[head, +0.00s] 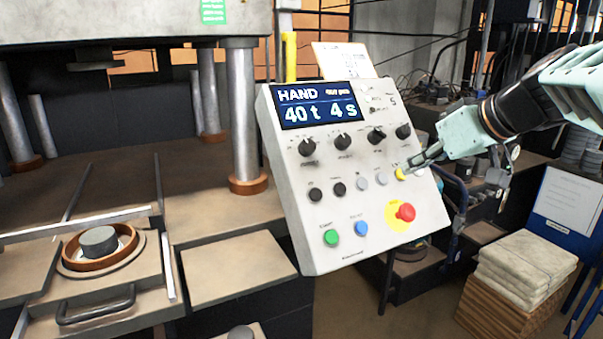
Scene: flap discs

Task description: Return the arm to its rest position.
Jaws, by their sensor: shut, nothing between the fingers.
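My arm (520,105), mint green and black, reaches in from the right edge. My gripper (410,169) is shut and empty, with its fingertips at the right side of a tilted white control panel (292,225). The tips are close to a small yellow button (400,174); I cannot tell whether they touch it. The panel's display (318,104) reads HAND, 40 t and 4 s. Below it are several black knobs, a green button (331,237), a blue button (361,228) and a red mushroom button (405,212) on a yellow disc.
A press with steel columns (242,115) stands at left. A copper-coloured ring (70,254) with a grey disc (99,241) sits on its front slide. Folded cloths (525,262) lie on a wooden crate (500,310) at lower right. A blue board (568,215) stands at the right edge.

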